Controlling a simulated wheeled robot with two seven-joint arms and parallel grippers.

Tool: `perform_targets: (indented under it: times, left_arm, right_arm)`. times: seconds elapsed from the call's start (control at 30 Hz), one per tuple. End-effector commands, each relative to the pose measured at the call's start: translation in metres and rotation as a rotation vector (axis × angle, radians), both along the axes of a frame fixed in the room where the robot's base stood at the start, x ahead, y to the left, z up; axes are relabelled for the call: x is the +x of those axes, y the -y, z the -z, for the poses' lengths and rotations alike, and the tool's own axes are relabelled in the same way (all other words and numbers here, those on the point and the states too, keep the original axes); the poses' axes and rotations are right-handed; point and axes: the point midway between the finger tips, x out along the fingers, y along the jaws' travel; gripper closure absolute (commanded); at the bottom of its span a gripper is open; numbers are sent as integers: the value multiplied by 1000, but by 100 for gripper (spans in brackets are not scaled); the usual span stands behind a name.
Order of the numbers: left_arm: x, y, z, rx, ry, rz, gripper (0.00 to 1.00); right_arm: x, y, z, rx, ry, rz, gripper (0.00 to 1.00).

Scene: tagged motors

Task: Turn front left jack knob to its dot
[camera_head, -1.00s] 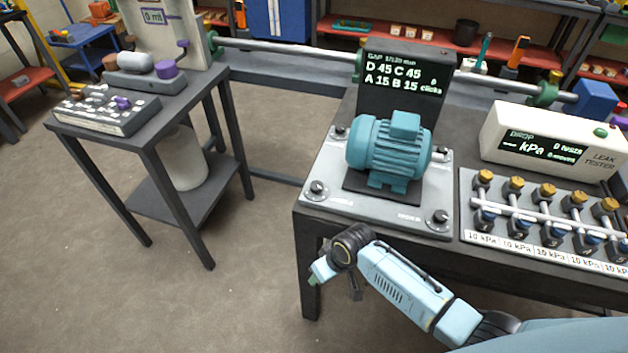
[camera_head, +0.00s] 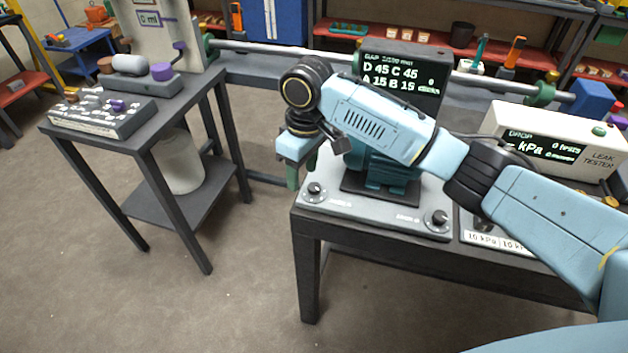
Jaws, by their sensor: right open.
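The front left jack knob (camera_head: 314,192) is a small dark knob at the near left corner of the grey motor plate (camera_head: 372,214). Its dot is too small to make out. The front right knob (camera_head: 437,220) sits at the near right corner. My right arm reaches across from the right, and my right gripper (camera_head: 300,172) points down, just left of and above the front left knob, apart from it as far as I can see. It is open and looks empty. The arm hides most of the teal motor (camera_head: 378,180) and the back knobs. My left gripper is not in view.
A dark display (camera_head: 408,70) reads D 45, C 45, A 15, B 15. The leak tester (camera_head: 555,140) stands at the right. A side table (camera_head: 150,125) stands at the left, with open floor between it and the bench.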

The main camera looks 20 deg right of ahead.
Motion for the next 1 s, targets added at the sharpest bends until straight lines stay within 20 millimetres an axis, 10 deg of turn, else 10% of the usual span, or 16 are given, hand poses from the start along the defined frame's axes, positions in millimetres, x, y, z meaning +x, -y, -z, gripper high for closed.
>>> perform_targets:
  times: [0.37, 1.0]
  left_arm:
    - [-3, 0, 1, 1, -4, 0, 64]
    - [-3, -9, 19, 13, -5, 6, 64]
  right_arm:
    - [34, 35, -47, -66, -17, 78, 50]
    - [34, 34, 68, -66, -17, 75, 50]
